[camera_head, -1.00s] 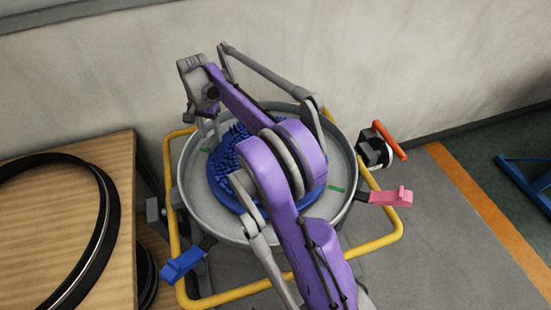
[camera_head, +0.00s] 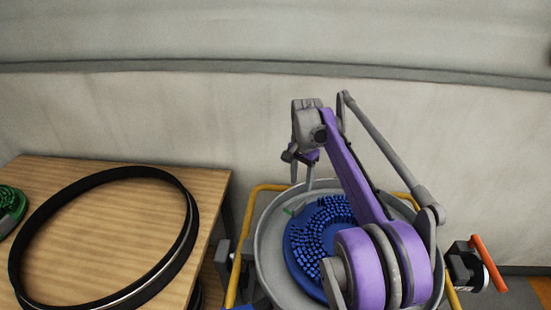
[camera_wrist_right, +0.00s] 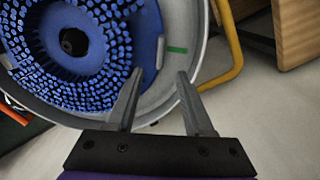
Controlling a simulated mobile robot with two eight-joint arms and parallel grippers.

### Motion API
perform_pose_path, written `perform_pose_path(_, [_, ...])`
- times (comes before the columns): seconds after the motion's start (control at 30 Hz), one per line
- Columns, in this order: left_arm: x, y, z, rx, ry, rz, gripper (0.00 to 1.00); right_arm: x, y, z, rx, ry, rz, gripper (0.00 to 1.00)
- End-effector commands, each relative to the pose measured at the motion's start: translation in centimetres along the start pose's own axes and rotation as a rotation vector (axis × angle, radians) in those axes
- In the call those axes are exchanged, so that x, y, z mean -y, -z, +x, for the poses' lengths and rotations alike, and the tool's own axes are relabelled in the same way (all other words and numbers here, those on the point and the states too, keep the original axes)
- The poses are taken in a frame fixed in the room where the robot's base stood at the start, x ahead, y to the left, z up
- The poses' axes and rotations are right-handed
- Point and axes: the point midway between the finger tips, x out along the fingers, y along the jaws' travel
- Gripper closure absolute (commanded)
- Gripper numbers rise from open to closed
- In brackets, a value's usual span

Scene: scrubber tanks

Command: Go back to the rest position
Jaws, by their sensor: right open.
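My right gripper (camera_head: 302,174) hangs above the back left rim of the round metal tank (camera_head: 267,250) in the head view. It also shows in the right wrist view (camera_wrist_right: 160,74), with its two fingers apart and nothing between them. A round blue brush (camera_head: 304,238) lies inside the tank, and it also shows in the right wrist view (camera_wrist_right: 100,50). My purple right arm hides part of the brush and tank. My left gripper is in neither view.
A yellow frame (camera_head: 240,232) surrounds the tank. A wooden table (camera_head: 110,172) at left holds a black ring (camera_head: 90,180) and a green brush (camera_head: 12,208). An orange-handled part (camera_head: 488,264) sits right of the tank. A pale wall (camera_head: 130,110) stands behind.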

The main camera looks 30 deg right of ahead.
Motion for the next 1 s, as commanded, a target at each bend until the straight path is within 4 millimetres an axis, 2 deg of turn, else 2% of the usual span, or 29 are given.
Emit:
perform_pose_path(0.17, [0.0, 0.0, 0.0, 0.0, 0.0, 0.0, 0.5, 0.0, -0.2, -0.1, -0.001, 0.002, -0.007, 0.48])
perform_pose_path(0.27, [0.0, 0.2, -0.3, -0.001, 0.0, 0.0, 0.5, 0.0, -1.6, -0.5, -0.011, 0.013, -0.053, 0.48])
perform_pose_path(0.37, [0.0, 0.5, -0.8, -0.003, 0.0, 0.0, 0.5, -0.2, -4.5, -1.2, -0.034, 0.038, -0.156, 0.48])
perform_pose_path(0.47, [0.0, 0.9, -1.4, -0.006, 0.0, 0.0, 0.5, -0.9, -8.5, -1.8, -0.07, 0.073, -0.302, 0.48])
perform_pose_path(0.67, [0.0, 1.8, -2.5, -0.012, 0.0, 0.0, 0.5, -3.9, -16.3, -1.6, -0.151, 0.147, -0.607, 0.48])
perform_pose_path(0.8, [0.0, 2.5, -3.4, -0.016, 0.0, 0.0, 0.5, -6.8, -21.1, -0.5, -0.216, 0.196, -0.818, 0.48])
perform_pose_path(1.0, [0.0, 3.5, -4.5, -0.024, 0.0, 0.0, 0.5, -11.3, -26.7, 2.2, -0.314, 0.264, -1.095, 0.48])
